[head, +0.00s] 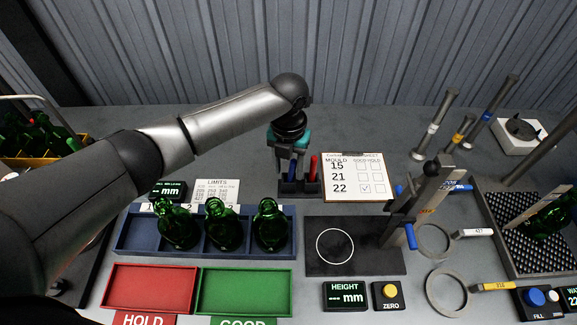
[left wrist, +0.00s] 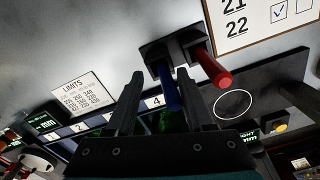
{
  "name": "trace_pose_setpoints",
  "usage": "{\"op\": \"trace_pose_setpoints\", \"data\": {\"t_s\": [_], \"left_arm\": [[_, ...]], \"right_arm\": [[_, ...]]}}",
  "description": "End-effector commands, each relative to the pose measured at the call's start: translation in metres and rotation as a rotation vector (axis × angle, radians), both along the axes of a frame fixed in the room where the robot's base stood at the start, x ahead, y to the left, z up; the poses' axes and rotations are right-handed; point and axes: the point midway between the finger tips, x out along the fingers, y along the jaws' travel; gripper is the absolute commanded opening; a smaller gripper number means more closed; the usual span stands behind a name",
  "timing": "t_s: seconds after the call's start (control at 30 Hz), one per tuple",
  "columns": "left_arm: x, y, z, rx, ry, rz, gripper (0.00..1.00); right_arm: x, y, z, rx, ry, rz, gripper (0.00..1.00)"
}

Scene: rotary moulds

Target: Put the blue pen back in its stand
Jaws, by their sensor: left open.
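The blue pen (head: 292,171) stands upright in the left part of the dark pen stand (head: 300,188), beside the red pen (head: 313,168). In the left wrist view, the blue pen (left wrist: 168,90) has its lower end in the stand (left wrist: 160,50), and the red pen (left wrist: 211,70) is to its right. My left gripper (head: 292,154) is over the stand. In the left wrist view, its open fingers (left wrist: 161,88) are on either side of the blue pen, with gaps visible. My right gripper is not in view.
The mould sheet (head: 354,177), with a tick in row 22, lies right of the stand. Several green bottles stand in a blue rack (head: 130,238) in front. Red (head: 150,288) and green (head: 243,290) trays lie nearer. A gauge on a dark plate (head: 340,265) is at right.

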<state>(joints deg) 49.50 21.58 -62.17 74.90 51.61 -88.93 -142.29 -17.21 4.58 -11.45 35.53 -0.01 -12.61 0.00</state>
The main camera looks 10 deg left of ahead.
Motion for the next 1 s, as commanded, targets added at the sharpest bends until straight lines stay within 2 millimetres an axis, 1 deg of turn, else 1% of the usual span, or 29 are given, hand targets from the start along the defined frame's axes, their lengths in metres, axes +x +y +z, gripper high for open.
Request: {"op": "trace_pose_setpoints", "data": {"t_s": [0.17,0.4,0.6,0.7,0.8,1.0], "left_arm": [[0.002,0.000,0.028,-0.001,-0.006,-0.001,0.53],[0.001,0.000,0.087,-0.002,-0.007,-0.001,0.53],[0.001,0.000,0.126,0.000,-0.004,0.000,0.53],[0.001,0.000,0.139,0.000,-0.004,0.000,0.53],[0.000,0.000,0.146,0.000,-0.002,0.000,0.53],[0.000,0.000,0.150,0.000,0.000,0.001,0.53]], "right_arm": [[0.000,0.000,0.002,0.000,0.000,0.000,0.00],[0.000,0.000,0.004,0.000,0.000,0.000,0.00],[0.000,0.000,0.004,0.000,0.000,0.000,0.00],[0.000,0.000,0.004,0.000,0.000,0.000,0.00],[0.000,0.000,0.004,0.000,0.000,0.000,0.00],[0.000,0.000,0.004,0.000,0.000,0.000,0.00]]}}
